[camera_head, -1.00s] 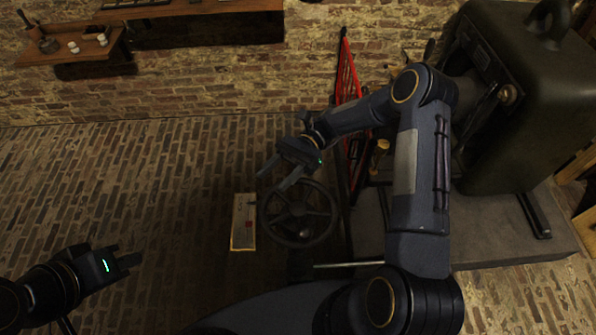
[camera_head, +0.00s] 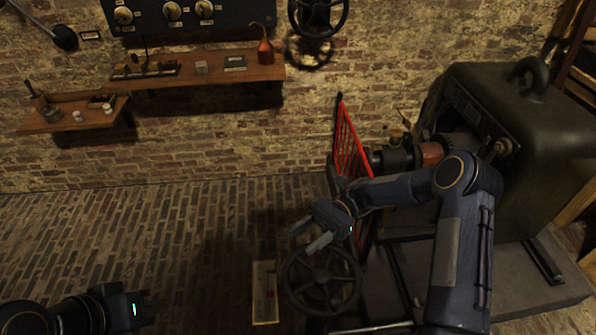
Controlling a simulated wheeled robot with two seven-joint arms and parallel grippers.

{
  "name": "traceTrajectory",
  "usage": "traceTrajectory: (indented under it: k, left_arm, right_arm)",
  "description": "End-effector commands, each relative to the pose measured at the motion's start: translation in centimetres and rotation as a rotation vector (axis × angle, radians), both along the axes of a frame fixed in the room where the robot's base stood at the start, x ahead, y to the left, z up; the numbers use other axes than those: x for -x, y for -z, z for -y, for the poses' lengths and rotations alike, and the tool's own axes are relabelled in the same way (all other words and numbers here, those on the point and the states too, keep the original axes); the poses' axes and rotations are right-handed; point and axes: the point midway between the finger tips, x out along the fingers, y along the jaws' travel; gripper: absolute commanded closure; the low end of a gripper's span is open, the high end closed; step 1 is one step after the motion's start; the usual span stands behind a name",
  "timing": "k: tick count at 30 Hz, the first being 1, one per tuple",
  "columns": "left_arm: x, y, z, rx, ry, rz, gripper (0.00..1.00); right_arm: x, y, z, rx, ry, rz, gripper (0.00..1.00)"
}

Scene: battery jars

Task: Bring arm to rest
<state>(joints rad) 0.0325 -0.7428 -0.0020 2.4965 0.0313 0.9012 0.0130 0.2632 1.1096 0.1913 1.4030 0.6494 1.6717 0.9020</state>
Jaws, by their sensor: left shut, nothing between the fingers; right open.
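My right arm comes in from the lower right and bends at the elbow towards the middle. Its gripper (camera_head: 304,240) is open and empty, held in front of and above a dark spoked handwheel (camera_head: 336,285). My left gripper (camera_head: 146,310) is low at the left, near the bottom edge of the view. It is shut with nothing in it, and its fingers are hard to make out against the dark floor.
A big dark machine (camera_head: 520,120) stands on a grey plinth (camera_head: 510,280) at the right. A red lattice guard (camera_head: 349,145) stands left of it. Wooden shelves (camera_head: 200,79) with small items line the brick wall. The brick floor at the left is clear.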

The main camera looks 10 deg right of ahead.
Motion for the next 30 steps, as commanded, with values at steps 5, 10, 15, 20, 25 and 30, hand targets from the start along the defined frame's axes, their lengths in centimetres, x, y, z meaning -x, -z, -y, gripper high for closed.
traceTrajectory:
  k: [5, 10, 15, 20, 25, 30]
  left_arm:
    - [0.0, -0.1, 0.0, 0.0, 0.0, 0.0, 1.0]
    - [0.0, -0.8, 0.0, 0.0, 0.0, 0.0, 1.0]
    - [0.0, -1.9, 0.0, 0.0, 0.0, 0.0, 1.0]
    - [0.0, -2.9, 0.0, 0.0, 0.0, 0.0, 1.0]
    - [0.0, -3.9, 0.0, 0.0, 0.0, 0.0, 1.0]
    - [0.0, -5.0, 0.0, 0.0, 0.0, 0.0, 1.0]
  right_arm:
    - [0.0, -0.4, 0.1, 0.005, 0.0, 0.014, 0.49]
    - [0.8, -3.7, 1.4, 0.068, -0.002, 0.172, 0.49]
    - [3.3, -8.9, 3.9, 0.183, -0.017, 0.486, 0.49]
    - [6.4, -12.8, 6.4, 0.287, -0.048, 0.789, 0.49]
    - [10.0, -16.1, 8.9, 0.392, -0.097, 1.11, 0.49]
    - [13.7, -18.2, 11.2, 0.499, -0.161, 1.419, 0.49]
